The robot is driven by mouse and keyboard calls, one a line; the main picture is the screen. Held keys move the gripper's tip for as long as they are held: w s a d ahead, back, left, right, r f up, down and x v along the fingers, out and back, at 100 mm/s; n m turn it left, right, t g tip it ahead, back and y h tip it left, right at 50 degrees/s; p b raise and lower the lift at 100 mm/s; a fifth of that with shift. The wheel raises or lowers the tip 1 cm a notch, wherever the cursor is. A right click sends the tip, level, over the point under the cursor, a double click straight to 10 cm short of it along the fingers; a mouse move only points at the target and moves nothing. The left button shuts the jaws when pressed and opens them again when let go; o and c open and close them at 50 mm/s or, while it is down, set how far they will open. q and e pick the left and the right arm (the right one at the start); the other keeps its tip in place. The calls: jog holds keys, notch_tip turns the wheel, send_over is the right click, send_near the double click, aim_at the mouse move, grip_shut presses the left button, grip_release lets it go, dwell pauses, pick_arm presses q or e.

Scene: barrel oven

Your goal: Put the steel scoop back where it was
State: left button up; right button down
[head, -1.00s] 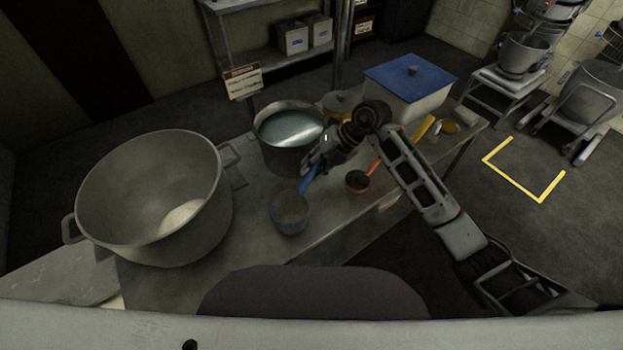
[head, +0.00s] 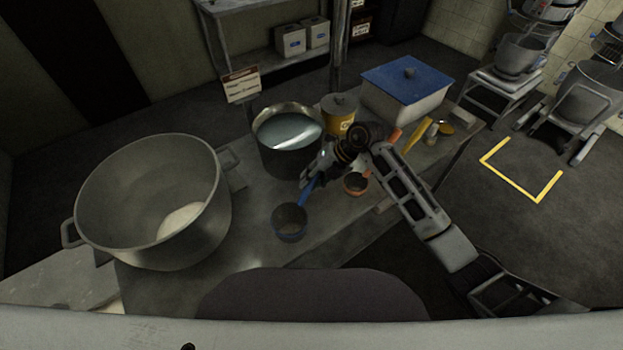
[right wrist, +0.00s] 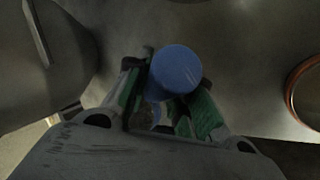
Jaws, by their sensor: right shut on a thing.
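The steel scoop (head: 290,222) has a round cup and a blue handle (head: 307,190). My right gripper (head: 313,176) is shut on this handle, with the cup hanging toward the front of the steel table. My left gripper is not in view.
A big empty-looking pot (head: 150,200) with something pale inside stands left. A pot of liquid (head: 288,140) stands behind the gripper. An orange-handled scoop (head: 355,185) lies close on the right, a yellow can (head: 340,118) and a blue-lidded bin (head: 408,90) beyond. Table (head: 245,235) is bare around the scoop.

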dwell(0.3)
jog(key=c, duration=1.2)
grip_release()
jog(key=shift+c, duration=0.2)
jog(key=b+v, duration=0.1)
jog(key=v, duration=1.1)
jog(key=shift+s, duration=0.1)
